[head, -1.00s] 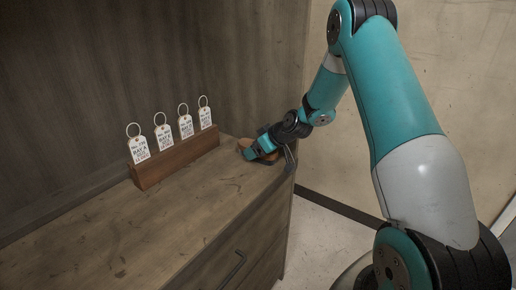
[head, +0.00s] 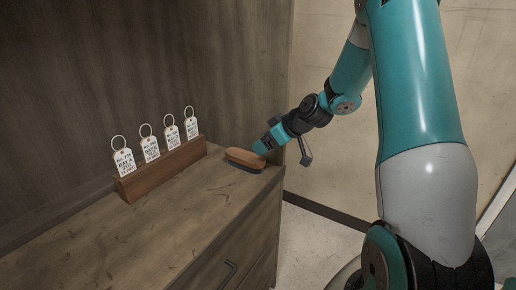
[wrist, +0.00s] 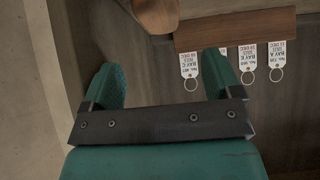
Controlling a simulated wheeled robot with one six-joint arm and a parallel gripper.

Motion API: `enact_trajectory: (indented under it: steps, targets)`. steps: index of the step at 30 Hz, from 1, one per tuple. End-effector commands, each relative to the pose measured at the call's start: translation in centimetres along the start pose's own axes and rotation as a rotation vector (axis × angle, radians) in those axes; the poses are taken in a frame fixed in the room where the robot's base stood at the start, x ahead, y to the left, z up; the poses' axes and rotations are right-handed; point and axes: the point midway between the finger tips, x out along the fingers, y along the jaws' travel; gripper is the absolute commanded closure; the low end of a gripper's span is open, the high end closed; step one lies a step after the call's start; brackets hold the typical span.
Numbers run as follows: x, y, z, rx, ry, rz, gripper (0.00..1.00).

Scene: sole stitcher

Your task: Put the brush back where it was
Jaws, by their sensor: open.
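The brush (head: 245,159), a brown wooden block, lies on the right end of the cabinet top near its edge. In the wrist view a rounded brown end at the top, seemingly the brush (wrist: 155,13), is cut off by the frame. My gripper (head: 262,147) is just behind and right of the brush in the head view. In the wrist view my gripper (wrist: 162,68) has its two teal fingers wide apart with nothing between them. Whether a finger still touches the brush is unclear.
A wooden tag holder (head: 163,168) with several white ringed tags stands left of the brush, along the cabinet's back. The cabinet top (head: 150,230) in front is clear. A dark wooden wall rises behind. The floor lies open to the right.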

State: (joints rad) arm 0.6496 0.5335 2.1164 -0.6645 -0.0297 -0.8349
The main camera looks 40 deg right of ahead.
Motion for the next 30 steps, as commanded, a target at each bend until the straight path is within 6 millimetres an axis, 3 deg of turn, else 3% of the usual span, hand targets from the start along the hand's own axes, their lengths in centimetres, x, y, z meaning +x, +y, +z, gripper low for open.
enact_trajectory:
  steps: [4, 7, 8, 10, 12, 15, 18, 21, 24, 30]
  targets:
    - [-0.8, -1.5, -0.7, -0.006, -0.011, -0.026, 0.16]
    - [-1.4, -6.2, -2.5, -0.019, -0.051, -0.102, 0.16]
    - [-1.7, -8.4, -3.2, -0.025, -0.074, -0.136, 0.16]
    - [-3.3, -15.0, -4.4, -0.041, -0.149, -0.230, 0.16]
    - [-5.8, -21.7, -4.2, -0.055, -0.246, -0.312, 0.16]
    - [-10.1, -29.1, -2.4, -0.076, -0.387, -0.385, 0.16]
    - [-14.2, -33.8, 0.3, -0.097, -0.507, -0.414, 0.16]
    - [-17.0, -36.2, 2.6, -0.113, -0.587, -0.417, 0.16]
    - [-18.5, -37.1, 3.8, -0.118, -0.630, -0.412, 0.16]
    - [-18.9, -37.3, 4.2, -0.116, -0.646, -0.409, 0.16]
